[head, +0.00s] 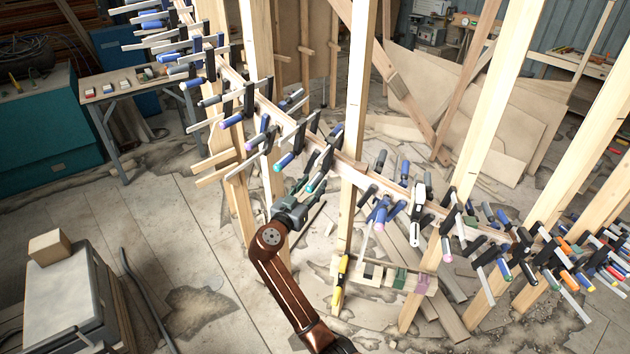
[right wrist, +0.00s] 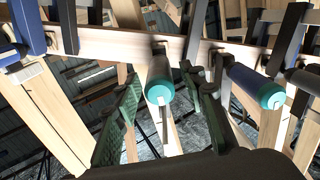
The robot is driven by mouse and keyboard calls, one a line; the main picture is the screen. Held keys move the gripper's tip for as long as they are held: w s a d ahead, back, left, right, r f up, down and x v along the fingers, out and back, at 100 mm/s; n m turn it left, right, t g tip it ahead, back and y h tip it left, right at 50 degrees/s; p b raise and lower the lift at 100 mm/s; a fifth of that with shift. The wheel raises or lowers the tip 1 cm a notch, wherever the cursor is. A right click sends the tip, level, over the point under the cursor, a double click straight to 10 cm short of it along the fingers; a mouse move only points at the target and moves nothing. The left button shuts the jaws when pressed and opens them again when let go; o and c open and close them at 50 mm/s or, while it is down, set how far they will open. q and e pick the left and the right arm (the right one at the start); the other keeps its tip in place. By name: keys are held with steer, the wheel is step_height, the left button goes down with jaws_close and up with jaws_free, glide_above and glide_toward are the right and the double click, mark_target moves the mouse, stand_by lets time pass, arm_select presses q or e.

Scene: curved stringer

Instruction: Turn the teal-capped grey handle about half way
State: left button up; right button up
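The teal-capped grey handle (right wrist: 160,80) points toward the camera in the right wrist view, below a wooden rail. My right gripper (right wrist: 168,112) is open, with one dark green finger on each side of this handle. I see gaps between the fingers and the handle. In the head view my right gripper (head: 305,199) is at the curved stringer, close beside a teal-capped handle (head: 319,181). A second teal-capped handle (right wrist: 257,84), dark blue, is just right of the right finger in the wrist view. My left gripper is not in view.
The curved stringer (head: 345,168) is crowded with clamps on both sides. Upright timber posts (head: 358,100) stand close by. A small wooden rack (head: 385,276) with a yellow-handled tool (head: 341,280) is below right. The floor at left is mostly free.

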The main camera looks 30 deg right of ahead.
steer(key=shift+x, duration=0.95)
jaws_close()
